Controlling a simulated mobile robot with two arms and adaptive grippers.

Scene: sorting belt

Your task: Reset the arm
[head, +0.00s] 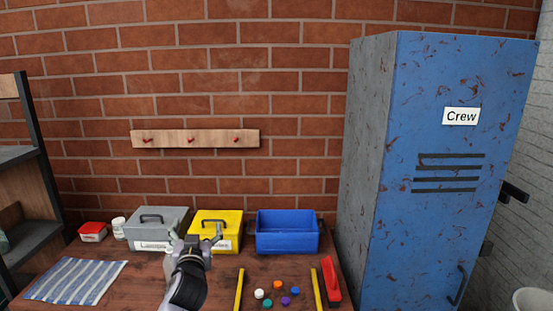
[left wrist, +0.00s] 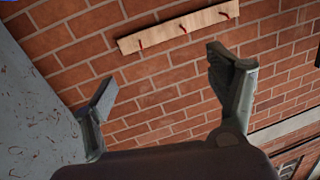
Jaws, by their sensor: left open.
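My left gripper (head: 196,239) is raised in front of the grey and yellow boxes in the head view. Its jaws are apart with nothing between them. In the left wrist view the open fingers (left wrist: 170,82) frame the brick wall and the wooden peg rail. My right gripper is in neither view.
On the table (head: 135,283) stand a grey box (head: 170,215), a yellow box (head: 230,217) and an open blue bin (head: 287,240). Several coloured caps (head: 277,285) lie between yellow strips (head: 317,288). A striped cloth (head: 75,280) lies left. A blue locker (head: 445,210) stands right.

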